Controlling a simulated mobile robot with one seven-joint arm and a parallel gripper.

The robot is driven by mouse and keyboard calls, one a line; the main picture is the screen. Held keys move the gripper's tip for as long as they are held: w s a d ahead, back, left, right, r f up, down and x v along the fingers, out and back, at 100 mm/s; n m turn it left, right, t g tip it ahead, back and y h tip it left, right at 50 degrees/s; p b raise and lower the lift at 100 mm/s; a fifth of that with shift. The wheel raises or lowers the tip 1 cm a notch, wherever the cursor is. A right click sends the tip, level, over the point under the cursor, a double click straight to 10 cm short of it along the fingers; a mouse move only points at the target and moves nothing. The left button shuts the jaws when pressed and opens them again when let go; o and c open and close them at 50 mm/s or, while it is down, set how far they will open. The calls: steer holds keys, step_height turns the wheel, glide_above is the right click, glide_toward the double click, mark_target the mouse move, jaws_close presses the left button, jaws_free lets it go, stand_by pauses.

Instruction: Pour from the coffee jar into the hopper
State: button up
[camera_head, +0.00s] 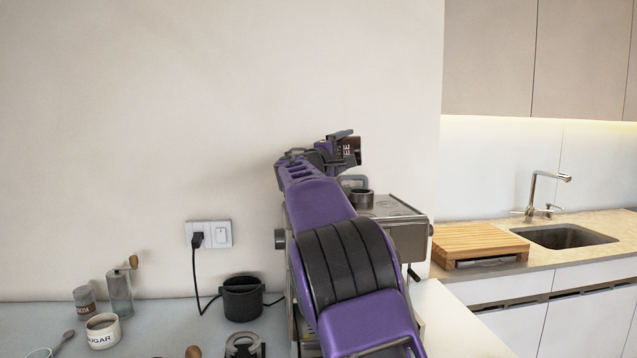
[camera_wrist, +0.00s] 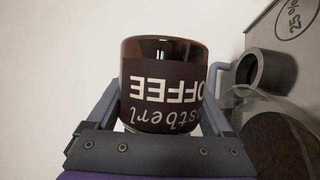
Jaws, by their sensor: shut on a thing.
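The coffee jar (camera_wrist: 162,85) is dark brown and glossy, with a black label whose COFFEE lettering appears upside down in the wrist view. My gripper (camera_wrist: 165,92) is shut on the jar, one finger on each side. In the head view, the jar (camera_head: 350,150) shows partly behind my gripper (camera_head: 338,146), raised above the coffee machine (camera_head: 408,230). A dark round open piece (camera_head: 362,198), which may be the hopper, stands on the machine's top, below and slightly right of the jar. I cannot see the jar's contents or any pouring.
My arm hides much of the machine's front. A black container (camera_head: 242,298), a sugar pot (camera_head: 103,331), a grinder (camera_head: 121,292) and a grey jar (camera_head: 86,301) stand on the left counter. A wooden board (camera_head: 478,242) and sink (camera_head: 563,236) are right.

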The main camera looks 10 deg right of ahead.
steer(key=shift+w+a+r+n+t+b, duration=0.1)
steer(key=shift+a+r+n+t+b, duration=0.15)
steer(key=shift+n, duration=0.45)
steer(key=shift+w+a+r+n+t+b, duration=0.1)
steer(key=shift+a+r+n+t+b, duration=0.2)
steer(key=shift+n, duration=0.4)
steer(key=shift+w+a+r+n+t+b, duration=0.1)
steer(key=shift+r+n+t+b, duration=0.2)
steer(key=shift+n, duration=0.4)
stand_by(2.1)
steer(key=shift+w+a+r+n+t+y+b, duration=0.15)
steer(key=shift+a+n+t+b, duration=0.15)
steer(key=shift+n, duration=0.4)
steer(key=shift+a+r+n+t+y+b, duration=0.15)
steer(key=shift+n+t+y+b, duration=0.1)
steer(key=shift+n, duration=0.45)
steer(key=shift+w+a+r+n+t+y+b, duration=0.1)
steer(key=shift+a+n+t+b, duration=0.15)
steer(key=shift+n, duration=0.45)
stand_by(1.1)
